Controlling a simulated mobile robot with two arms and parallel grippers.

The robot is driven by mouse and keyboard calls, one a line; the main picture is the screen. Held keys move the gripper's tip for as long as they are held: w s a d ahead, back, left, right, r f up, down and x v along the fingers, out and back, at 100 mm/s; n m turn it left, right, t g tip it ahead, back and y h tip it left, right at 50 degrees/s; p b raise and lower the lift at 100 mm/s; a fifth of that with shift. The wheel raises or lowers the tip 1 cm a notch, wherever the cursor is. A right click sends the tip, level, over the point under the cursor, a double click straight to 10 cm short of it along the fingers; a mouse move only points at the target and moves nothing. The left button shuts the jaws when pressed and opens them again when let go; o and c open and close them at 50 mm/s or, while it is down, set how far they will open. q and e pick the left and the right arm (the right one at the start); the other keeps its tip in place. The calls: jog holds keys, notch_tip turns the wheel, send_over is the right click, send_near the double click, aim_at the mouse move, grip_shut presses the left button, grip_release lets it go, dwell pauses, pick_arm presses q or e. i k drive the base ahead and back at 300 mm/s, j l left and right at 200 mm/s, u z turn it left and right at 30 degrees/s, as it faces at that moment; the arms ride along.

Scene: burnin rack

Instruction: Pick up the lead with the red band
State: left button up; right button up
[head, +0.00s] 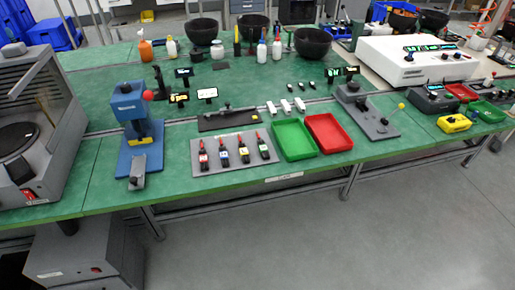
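Several dark leads with red tips lie side by side on a grey mat (200,187) on the green bench. The leftmost lead (203,160) shows a small red and white mark, which looks like the red band. The lead beside it (224,156) has a pale marking, possibly with blue. The third lead (244,153) has a yellowish marking. The rightmost lead (264,149) has a pale greenish marking. The bands are too small to read surely. Neither of my grippers is in view.
A blue press-like fixture (130,110) stands left of the mat. A green tray (293,140) and a red tray (329,133) lie to its right. Open floor (400,230) is in front of the bench.

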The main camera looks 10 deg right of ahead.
aim_at(204, 159)
jog(key=k+l, duration=0.1)
jog(key=l, duration=0.3)
jog(key=k+l+z, duration=0.15)
jog(key=l, duration=0.65)
jog(key=k+j+z, duration=0.05)
